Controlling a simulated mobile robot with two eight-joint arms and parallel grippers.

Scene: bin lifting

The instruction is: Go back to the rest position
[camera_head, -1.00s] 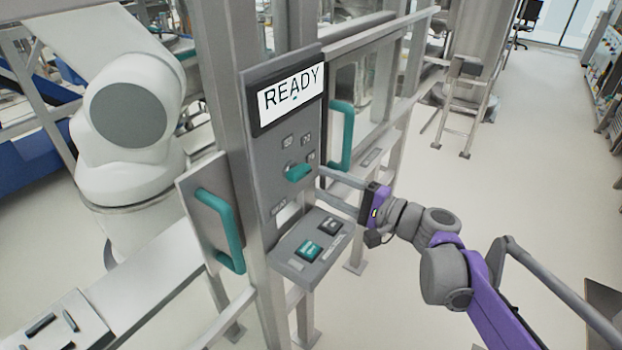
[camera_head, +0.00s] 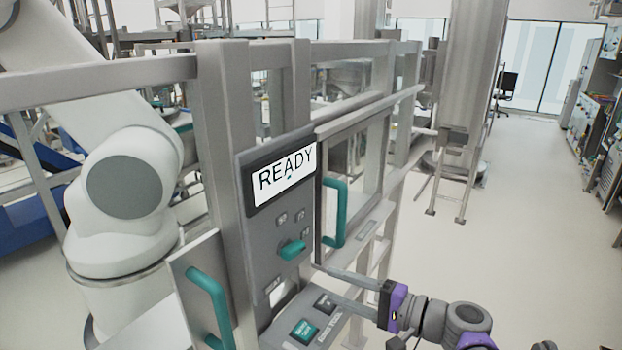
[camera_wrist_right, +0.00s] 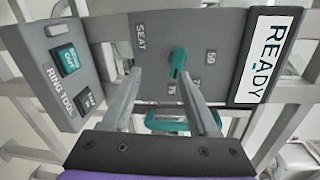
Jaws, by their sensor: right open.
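My right gripper (camera_head: 322,284) is low in the head view, its arm coming in from the lower right. Its two long grey fingers are apart and empty, pointing at the control panel (camera_head: 252,212). In the right wrist view the open fingers (camera_wrist_right: 158,85) frame the teal knob (camera_wrist_right: 178,63) on the panel; whether they touch it cannot be told. The knob (camera_head: 292,250) also shows in the head view, below the READY screen (camera_head: 284,178). My left gripper is in neither view.
A lower button box (camera_head: 310,330) with a teal button juts out below the panel. A teal door handle (camera_head: 335,212) is right of the screen, another handle (camera_head: 212,300) to the left. A white robot arm (camera_head: 125,190) stands behind the frame. Open floor (camera_head: 500,260) lies to the right.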

